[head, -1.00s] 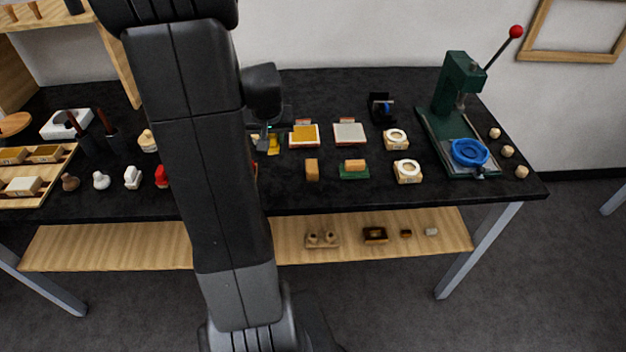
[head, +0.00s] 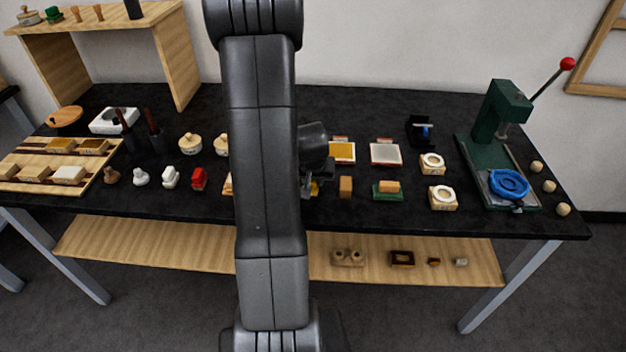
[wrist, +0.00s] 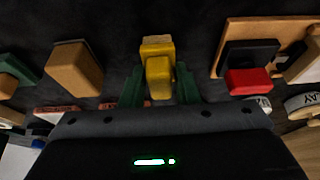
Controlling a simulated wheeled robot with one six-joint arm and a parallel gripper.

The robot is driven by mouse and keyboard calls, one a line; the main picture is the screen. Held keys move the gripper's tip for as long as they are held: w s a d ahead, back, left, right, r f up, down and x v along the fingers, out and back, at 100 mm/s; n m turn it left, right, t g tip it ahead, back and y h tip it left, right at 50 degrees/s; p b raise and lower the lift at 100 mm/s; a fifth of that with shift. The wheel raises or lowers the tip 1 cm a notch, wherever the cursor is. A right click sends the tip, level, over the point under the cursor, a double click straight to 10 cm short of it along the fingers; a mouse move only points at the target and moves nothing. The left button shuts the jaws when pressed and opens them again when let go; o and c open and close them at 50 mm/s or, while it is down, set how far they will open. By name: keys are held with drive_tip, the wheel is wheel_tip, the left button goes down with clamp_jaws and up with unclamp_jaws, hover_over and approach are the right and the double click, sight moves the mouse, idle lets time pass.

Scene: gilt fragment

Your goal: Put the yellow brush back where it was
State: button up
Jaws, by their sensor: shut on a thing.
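The yellow brush (wrist: 158,72) is between the two green fingers of my gripper (wrist: 160,88) in the wrist view, over the dark tabletop. The gripper is shut on it. In the head view, my gripper (head: 316,180) is near the front middle of the table, left of a wooden block, and a bit of the yellow brush (head: 314,188) shows below it. My arm hides part of the table there. I cannot tell whether the brush touches the tabletop.
A wooden block (head: 346,187) stands close on the right, also in the wrist view (wrist: 75,68). A yellow pad (head: 342,152) lies behind. A wooden board (wrist: 232,50) with a black and red item is on the other side. The green press (head: 500,115) stands far right.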

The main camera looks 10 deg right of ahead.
drive_tip(key=shift+f, duration=0.15)
drive_tip(key=o, duration=0.9)
drive_tip(key=shift+o, duration=0.2)
drive_tip(key=shift+s+r, duration=0.1)
drive_tip(key=shift+r, duration=0.6)
drive_tip(key=v, duration=1.1)
drive_tip(key=shift+o, duration=0.2)
drive_tip(key=shift+s+a, duration=0.1)
